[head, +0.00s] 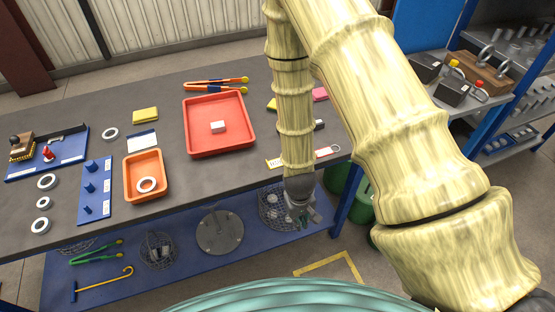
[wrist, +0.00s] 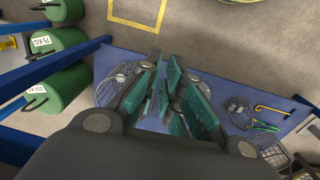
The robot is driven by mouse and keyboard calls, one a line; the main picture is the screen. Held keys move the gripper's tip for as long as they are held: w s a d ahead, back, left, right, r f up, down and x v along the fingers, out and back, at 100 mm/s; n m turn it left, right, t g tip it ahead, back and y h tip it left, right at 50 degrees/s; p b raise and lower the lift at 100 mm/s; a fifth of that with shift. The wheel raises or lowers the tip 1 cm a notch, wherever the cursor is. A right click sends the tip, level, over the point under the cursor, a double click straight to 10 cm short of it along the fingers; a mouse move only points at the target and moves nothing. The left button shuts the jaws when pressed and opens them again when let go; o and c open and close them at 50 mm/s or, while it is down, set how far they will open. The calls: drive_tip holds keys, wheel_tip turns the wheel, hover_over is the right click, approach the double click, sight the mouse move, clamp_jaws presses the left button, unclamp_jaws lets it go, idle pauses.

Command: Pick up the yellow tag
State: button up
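The tag does not show in the wrist view.
A red-and-white tag (head: 327,151) lies right of my forearm. A red tray (head: 190,140) and an orange tray (head: 132,183) stand to the left. Wire baskets sit on the lower shelf (head: 188,258). Green cylinders (wrist: 67,60) stand beside a blue post.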

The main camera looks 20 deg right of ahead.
drive_tip(key=w+a+r+p, duration=0.1)
drive_tip(key=w+a+r, duration=0.1)
drive_tip(key=w+r, duration=0.8)
drive_tip(key=p, duration=0.3)
approach(269, 166)
drive_tip(key=shift+s+d+f+y, duration=0.1)
drive_tip(key=shift+d+f+y, duration=0.1)
drive_tip(key=shift+f, duration=0.6)
drive_tip(key=shift+d+f+y, duration=0.15)
drive_tip(key=shift+f+y, duration=0.05)
drive_tip(key=shift+f, duration=0.65)
drive_tip(key=shift+w+f+p, duration=0.2)
drive_tip(key=shift+f+p, duration=0.9)
drive_tip(key=shift+f, duration=0.35)
drive_tip(key=shift+f+p, duration=0.3)
drive_tip(key=shift+f, duration=0.9)
clamp_jaws()
drive_tip(key=shift+r, duration=0.1)
